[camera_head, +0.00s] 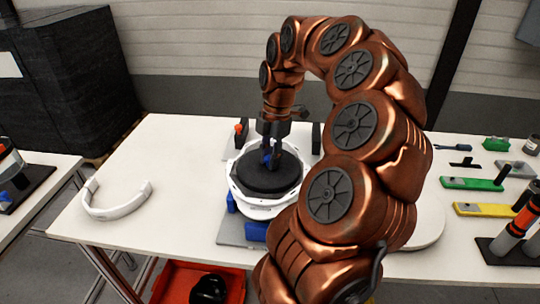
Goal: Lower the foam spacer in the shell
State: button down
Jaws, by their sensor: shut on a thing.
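The white helmet shell (262,211) sits in a fixture with blue blocks and a grey base plate (230,232) near the middle of the table. The dark round foam spacer (255,183) lies within the shell's opening and fills most of it. My gripper (270,161) points down over the shell and is shut on a part at the spacer's middle. A small blue piece shows at the fingers. The fingertips and their exact contact are too small to make out. I cannot tell how deep the spacer sits.
A white curved band (117,211) lies on the table (150,165) at left. A red bin (175,285) stands below the front edge.

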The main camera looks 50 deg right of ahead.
jog(key=shift+f+b, duration=0.8)
jog(key=shift+f, duration=0.6)
jog(key=shift+s+a+f, duration=0.1)
jog(key=shift+f, duration=0.35)
jog(key=shift+s+a+f+b, duration=0.1)
jog(key=shift+f+b, duration=0.2)
jog(key=shift+b, duration=0.05)
jog(key=c, duration=0.9)
grip_release()
jog(key=shift+c, duration=0.2)
jog(key=shift+o, duration=0.4)
jog(key=shift+r, duration=0.2)
jog(key=shift+r, duration=0.1)
